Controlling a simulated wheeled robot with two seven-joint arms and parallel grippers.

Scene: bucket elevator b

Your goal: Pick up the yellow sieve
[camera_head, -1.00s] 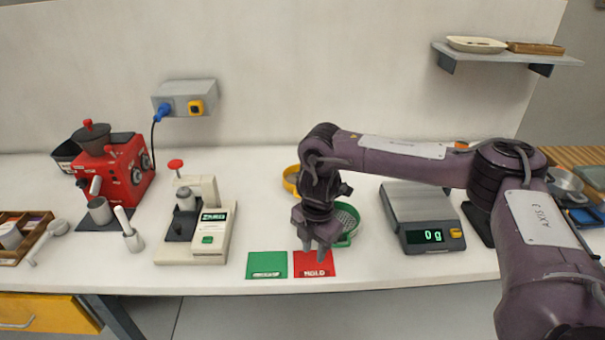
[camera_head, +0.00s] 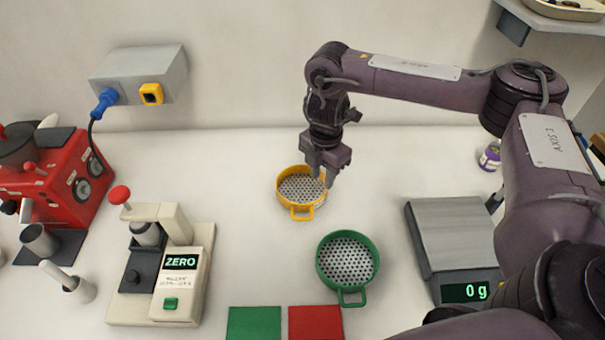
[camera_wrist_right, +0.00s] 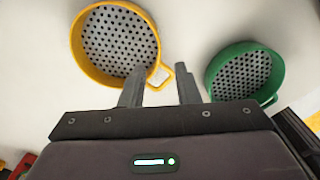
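The yellow sieve (camera_head: 301,210) lies on the white table with its handle toward the front; its perforated bottom shows. In the right wrist view the yellow sieve (camera_wrist_right: 79,57) is at the upper left, its handle just beyond the fingertips. My right gripper (camera_head: 325,180) hangs over the sieve's right rim and hides part of it. Whether a finger touches the sieve I cannot tell. My left gripper is not in view.
A green sieve (camera_head: 362,296) lies in front and to the right; it also shows in the right wrist view (camera_wrist_right: 216,80). A scale (camera_head: 445,226) stands further right. Green (camera_head: 254,325) and red (camera_head: 315,325) mats lie at the front. A white device (camera_head: 195,255) stands left.

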